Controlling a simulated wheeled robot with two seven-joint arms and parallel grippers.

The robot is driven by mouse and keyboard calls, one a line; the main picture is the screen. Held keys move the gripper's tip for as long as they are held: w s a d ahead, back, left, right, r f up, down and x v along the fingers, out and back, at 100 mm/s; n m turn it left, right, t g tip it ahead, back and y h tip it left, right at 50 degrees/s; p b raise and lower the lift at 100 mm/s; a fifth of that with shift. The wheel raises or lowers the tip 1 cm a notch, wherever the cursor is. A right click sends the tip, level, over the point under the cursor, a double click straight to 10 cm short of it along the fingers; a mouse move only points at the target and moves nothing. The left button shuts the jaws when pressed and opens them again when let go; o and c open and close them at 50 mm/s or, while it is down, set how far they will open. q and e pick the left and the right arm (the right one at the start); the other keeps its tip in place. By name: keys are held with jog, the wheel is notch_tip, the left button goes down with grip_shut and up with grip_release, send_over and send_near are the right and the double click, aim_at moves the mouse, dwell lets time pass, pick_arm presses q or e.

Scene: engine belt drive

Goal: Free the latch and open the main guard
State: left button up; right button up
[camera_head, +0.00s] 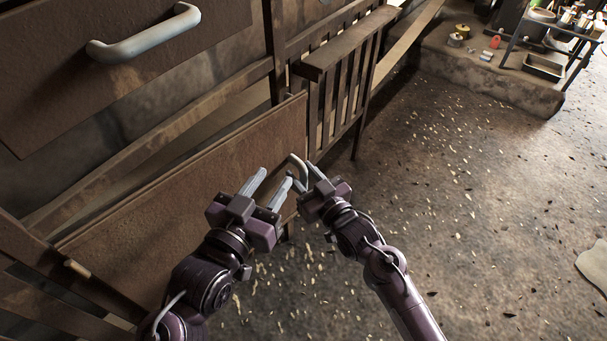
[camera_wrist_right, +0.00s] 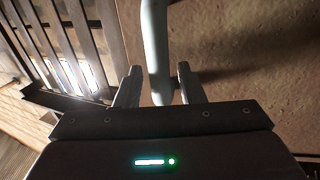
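A low brown rusty panel (camera_head: 215,185) has a grey bar handle (camera_head: 298,166) at its right end. A larger brown panel (camera_head: 130,85) with a grey handle (camera_head: 145,36) is at upper left. I cannot tell which panel is the main guard. My right gripper (camera_head: 304,176) is at the low panel's handle. In the right wrist view its open fingers (camera_wrist_right: 160,88) stand on either side of the handle (camera_wrist_right: 157,45), with small gaps visible. My left gripper (camera_head: 267,186) is open and empty in front of the low panel, left of the handle. No latch is clearly identifiable.
A slatted rusty rail (camera_head: 343,85) stands right of the low panel. A pale peg (camera_head: 77,268) sits on the frame at lower left. A concrete ledge (camera_head: 480,68) and a cart (camera_head: 555,45) with items are at upper right. The floor (camera_head: 460,210) to the right is open.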

grip_shut()
